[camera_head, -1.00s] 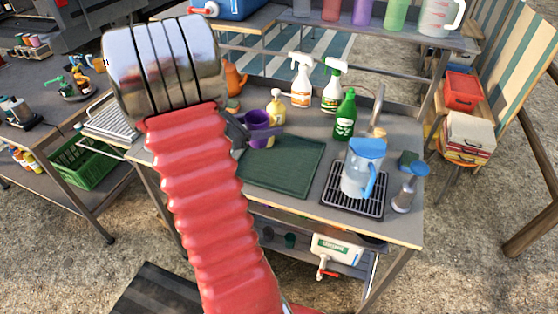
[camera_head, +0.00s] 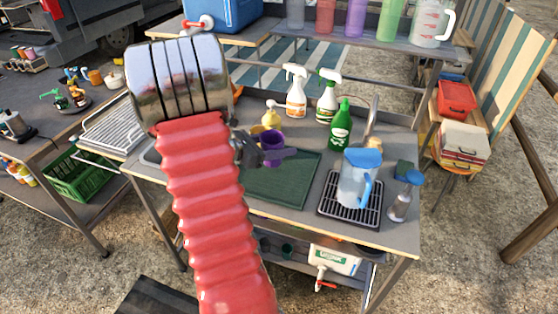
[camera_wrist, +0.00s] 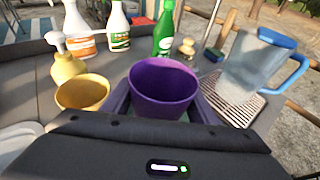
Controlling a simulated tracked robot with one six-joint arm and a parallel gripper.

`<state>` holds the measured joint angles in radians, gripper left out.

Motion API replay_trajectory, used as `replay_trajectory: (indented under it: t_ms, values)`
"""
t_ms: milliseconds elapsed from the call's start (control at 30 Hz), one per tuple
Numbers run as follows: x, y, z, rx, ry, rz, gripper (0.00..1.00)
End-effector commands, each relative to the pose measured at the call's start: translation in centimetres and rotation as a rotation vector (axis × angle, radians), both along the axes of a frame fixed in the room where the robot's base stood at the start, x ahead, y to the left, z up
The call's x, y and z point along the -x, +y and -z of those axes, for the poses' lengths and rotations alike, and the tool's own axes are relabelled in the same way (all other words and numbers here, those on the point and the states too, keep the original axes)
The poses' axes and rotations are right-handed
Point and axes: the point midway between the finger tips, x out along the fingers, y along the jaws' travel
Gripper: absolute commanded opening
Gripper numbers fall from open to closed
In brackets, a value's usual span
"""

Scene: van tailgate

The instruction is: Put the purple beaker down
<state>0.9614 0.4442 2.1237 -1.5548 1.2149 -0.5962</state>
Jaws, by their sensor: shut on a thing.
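The purple beaker (camera_head: 271,144) is upright between the fingers of my gripper (camera_head: 264,156), above the left back part of the dark green mat (camera_head: 284,182). In the wrist view the beaker (camera_wrist: 163,84) looks empty, and a finger of my gripper (camera_wrist: 162,104) lies on each side of it. The gripper is shut on the beaker. The beaker's base is hidden by the gripper, so I cannot tell whether it touches the mat.
A yellow cup (camera_wrist: 82,92) and a yellow pump bottle (camera_wrist: 67,62) stand close left of the beaker. Two spray bottles (camera_head: 296,93) and a green bottle (camera_head: 340,128) stand behind. A blue-lidded pitcher (camera_head: 357,182) is on a rack to the right. The mat's front is clear.

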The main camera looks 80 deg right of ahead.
Motion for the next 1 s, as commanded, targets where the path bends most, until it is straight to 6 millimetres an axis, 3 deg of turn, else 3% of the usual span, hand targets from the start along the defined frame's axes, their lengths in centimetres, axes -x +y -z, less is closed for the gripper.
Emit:
replay_trajectory:
  t_ms: [133, 533, 800, 1000]
  values:
    - [0.0, 0.0, 1.6, -0.001, 0.001, 0.0, 0.32]
    - [0.0, 0.0, 2.0, 0.0, 0.0, 0.0, 0.32]
    - [0.0, 0.0, 4.8, -0.002, 0.002, 0.0, 0.32]
    - [0.0, 0.0, 5.5, 0.002, -0.001, 0.001, 0.32]
